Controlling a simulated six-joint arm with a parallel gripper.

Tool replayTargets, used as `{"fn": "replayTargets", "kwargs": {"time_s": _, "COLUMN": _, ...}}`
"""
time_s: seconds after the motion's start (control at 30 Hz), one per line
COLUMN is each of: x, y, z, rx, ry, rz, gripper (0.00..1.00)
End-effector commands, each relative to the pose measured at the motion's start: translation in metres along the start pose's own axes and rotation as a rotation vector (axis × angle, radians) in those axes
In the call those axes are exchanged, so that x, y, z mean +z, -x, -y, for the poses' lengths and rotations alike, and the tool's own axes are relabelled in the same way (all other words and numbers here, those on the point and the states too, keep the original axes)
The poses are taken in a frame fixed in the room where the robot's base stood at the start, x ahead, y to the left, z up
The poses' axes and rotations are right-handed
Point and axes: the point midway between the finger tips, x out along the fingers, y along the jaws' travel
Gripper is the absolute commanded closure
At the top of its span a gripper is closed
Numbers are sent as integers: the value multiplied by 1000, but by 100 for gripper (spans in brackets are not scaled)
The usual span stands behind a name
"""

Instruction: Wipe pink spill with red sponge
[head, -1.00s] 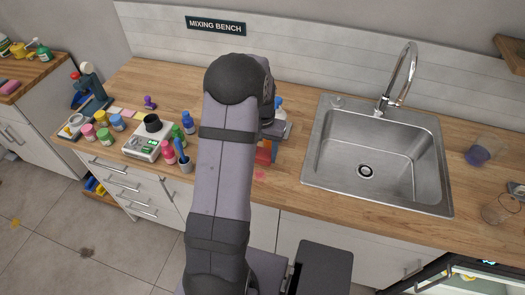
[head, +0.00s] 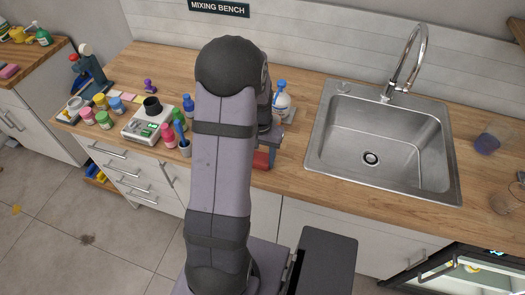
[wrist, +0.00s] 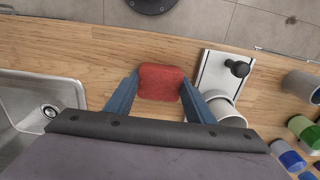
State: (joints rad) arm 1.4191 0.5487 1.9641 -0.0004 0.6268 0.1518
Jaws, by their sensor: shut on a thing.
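The red sponge (wrist: 161,82) lies between the two blue fingers of my gripper (wrist: 159,90) in the wrist view, and the fingers are shut on it. In the head view the sponge (head: 262,160) shows at the right side of my arm, low near the counter's front edge. My gripper is mostly hidden behind my arm there. The sponge appears at counter level, but contact cannot be told for certain. No pink spill is visible now in either view; the sponge or my arm may cover any that is there.
The sink (head: 385,135) is right of the sponge in the head view. A blue-capped bottle (head: 282,100) stands behind my gripper. In the wrist view a white plate with a black knob (wrist: 238,68) and a white cup (wrist: 226,108) are close beside the gripper. Jars (head: 103,119) stand further left.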

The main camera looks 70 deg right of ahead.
Motion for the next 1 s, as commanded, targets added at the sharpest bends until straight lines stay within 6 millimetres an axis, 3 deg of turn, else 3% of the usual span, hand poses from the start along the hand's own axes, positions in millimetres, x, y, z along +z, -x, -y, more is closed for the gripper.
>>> {"fn": "replayTargets", "kwargs": {"time_s": 0.23, "x": 22, "y": -5, "z": 0, "rx": 1, "ry": 0, "rz": 4, "gripper": 75}}
{"fn": "replayTargets", "kwargs": {"time_s": 0.3, "x": 14, "y": 4, "z": 0, "rx": 0, "ry": -1, "rz": 2, "gripper": 75}}
{"fn": "replayTargets", "kwargs": {"time_s": 1.0, "x": -51, "y": 3, "z": 0, "rx": 0, "ry": 0, "rz": 0, "gripper": 75}}
